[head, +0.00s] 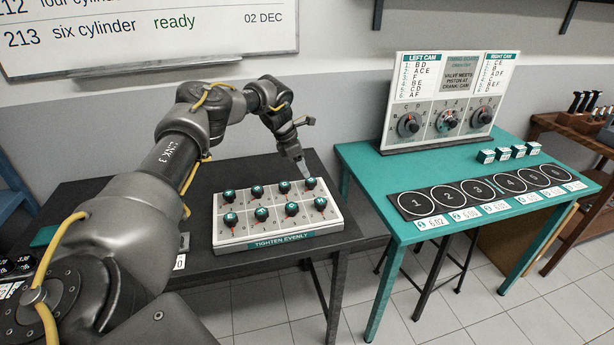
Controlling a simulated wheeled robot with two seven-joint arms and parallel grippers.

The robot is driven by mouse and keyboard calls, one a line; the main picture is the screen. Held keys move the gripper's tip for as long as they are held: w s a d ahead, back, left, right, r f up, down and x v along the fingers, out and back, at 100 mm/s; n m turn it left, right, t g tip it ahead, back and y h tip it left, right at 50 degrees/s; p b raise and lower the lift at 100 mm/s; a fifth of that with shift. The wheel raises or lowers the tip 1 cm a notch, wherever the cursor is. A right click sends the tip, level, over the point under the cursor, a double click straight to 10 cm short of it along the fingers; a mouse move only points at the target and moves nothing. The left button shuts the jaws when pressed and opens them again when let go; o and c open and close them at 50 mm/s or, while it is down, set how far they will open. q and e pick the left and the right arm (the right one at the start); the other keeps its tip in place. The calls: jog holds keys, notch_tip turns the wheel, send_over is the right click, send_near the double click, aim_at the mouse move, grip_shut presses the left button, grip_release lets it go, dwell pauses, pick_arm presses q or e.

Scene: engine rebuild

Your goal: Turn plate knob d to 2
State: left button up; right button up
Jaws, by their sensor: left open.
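The back-row knobs run from the left one (229,195) to the rightmost one (310,184); the front row ends at a right knob (320,203). Knob letters and dial numbers are too small to read, so I cannot tell for certain which is knob d. My left gripper (304,171) is open, pointing down just above the back-right knob. Whether its fingers straddle that knob is unclear. My right gripper is out of view.
A teal table (370,170) to the right holds a timing board (446,103) with three dials, a black strip (480,190) of numbered circles, number cards and small green boxes (486,156). A gap separates the two tables. A whiteboard (150,35) hangs behind.

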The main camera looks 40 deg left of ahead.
pick_arm(q)
jog(key=v, duration=0.5)
dwell(0.4)
